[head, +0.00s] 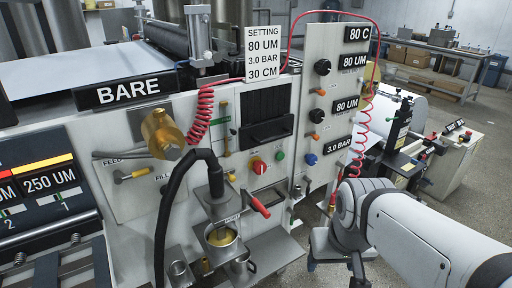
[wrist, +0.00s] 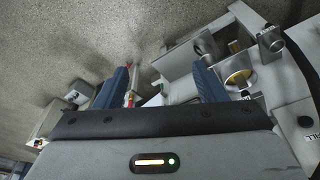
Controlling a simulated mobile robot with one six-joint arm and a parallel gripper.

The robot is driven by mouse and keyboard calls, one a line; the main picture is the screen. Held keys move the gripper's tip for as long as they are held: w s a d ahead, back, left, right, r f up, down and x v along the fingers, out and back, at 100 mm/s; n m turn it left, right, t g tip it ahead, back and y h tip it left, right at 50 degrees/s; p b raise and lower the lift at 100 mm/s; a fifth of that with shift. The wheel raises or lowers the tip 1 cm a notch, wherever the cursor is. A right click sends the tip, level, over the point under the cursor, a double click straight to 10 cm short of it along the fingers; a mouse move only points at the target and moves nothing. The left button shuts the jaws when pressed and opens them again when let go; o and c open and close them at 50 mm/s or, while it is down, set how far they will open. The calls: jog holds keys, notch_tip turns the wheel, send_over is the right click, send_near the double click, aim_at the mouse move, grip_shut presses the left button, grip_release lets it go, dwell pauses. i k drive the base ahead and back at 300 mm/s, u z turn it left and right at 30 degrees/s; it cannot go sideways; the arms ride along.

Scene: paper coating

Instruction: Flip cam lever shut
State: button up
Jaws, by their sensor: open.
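A thick black hose (head: 172,208) runs beside the coupling. My gripper (wrist: 160,82) shows in the wrist view with its two blue fingers wide apart and nothing held between them. A small red part (wrist: 130,98) shows close to the left finger; I cannot tell if it is the same lever.
A cup with yellow contents (head: 221,237) stands below the coupling, and it also shows in the wrist view (wrist: 238,78) beside the right finger. A metal bracket (wrist: 215,35) lies beyond it. A coiled red hose (head: 201,115) hangs on the panel. Grey floor (wrist: 80,40) is open at left.

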aim_at(244, 192)
jog(key=z, duration=1.3)
jog(key=k, duration=0.9)
jog(key=u, duration=1.1)
jog(key=i, duration=1)
jog(key=u, duration=0.05)
